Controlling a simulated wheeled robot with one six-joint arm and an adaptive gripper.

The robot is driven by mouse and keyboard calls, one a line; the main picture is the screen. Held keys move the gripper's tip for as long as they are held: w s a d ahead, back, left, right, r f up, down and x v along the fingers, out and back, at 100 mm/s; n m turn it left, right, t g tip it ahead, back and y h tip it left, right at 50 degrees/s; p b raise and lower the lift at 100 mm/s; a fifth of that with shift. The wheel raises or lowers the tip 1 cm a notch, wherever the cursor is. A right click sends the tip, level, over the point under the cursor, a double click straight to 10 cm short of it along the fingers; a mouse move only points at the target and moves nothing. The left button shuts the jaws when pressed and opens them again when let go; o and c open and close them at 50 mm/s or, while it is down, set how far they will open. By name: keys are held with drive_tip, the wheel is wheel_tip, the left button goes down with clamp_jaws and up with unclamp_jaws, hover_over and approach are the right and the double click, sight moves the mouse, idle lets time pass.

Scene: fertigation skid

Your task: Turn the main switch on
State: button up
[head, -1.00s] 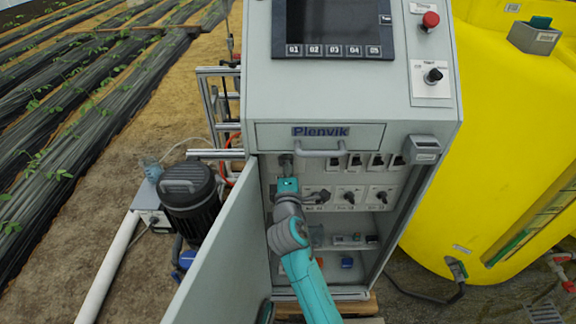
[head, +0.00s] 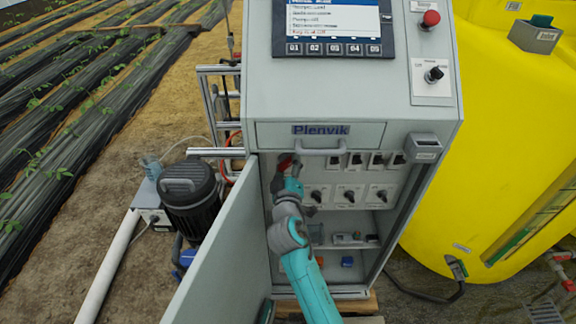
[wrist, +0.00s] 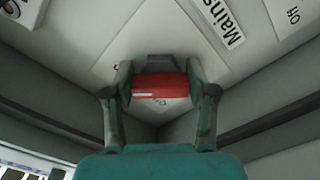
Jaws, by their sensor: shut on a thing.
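The main switch has a red handle (wrist: 160,86) on a pale plate, with a "Mains" label (wrist: 212,20) beside it in the wrist view. My gripper (wrist: 160,82) has a finger on each side of the red handle and is shut on it. In the head view the red handle (head: 284,162) shows at the upper left inside the open cabinet, and my gripper (head: 291,172) reaches up to it. The panel screen (head: 325,17) on the cabinet top is lit with lines of text. My fingers hide part of the switch plate.
The open cabinet door (head: 222,245) stands left of my arm. Several breakers and a row of rotary knobs (head: 349,195) are to the right. A yellow tank (head: 500,120) stands right of the cabinet.

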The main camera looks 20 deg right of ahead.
drive_tip(key=shift+f+m, duration=0.15)
drive_tip(key=shift+m, duration=0.15)
idle(0.4)
drive_tip(key=o, duration=1.2)
drive_tip(key=v, duration=1.2)
